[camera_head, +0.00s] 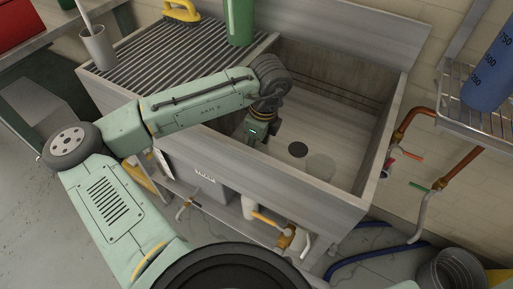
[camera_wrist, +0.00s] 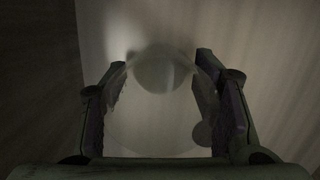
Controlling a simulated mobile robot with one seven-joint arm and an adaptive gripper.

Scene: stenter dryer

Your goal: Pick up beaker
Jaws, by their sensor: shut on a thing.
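A clear, see-through beaker (camera_wrist: 155,118) is between the two fingers of my gripper (camera_wrist: 161,64) in the wrist view. The fingers are shut on its sides, and its round outline is faint in the dim light. In the head view my arm reaches over the front of the sink (camera_head: 345,198) and my wrist points down into the basin's left part. My fingertips and the held beaker are hidden there behind the sink's front wall.
A dark round drain (camera_head: 298,149) and a faint translucent shape (camera_head: 320,167) show in the basin. The ribbed drainboard (camera_head: 165,55) carries a green bottle (camera_head: 239,20) and yellow brush (camera_head: 182,12). A blue graduated container (camera_head: 490,75) stands on a wire shelf at right.

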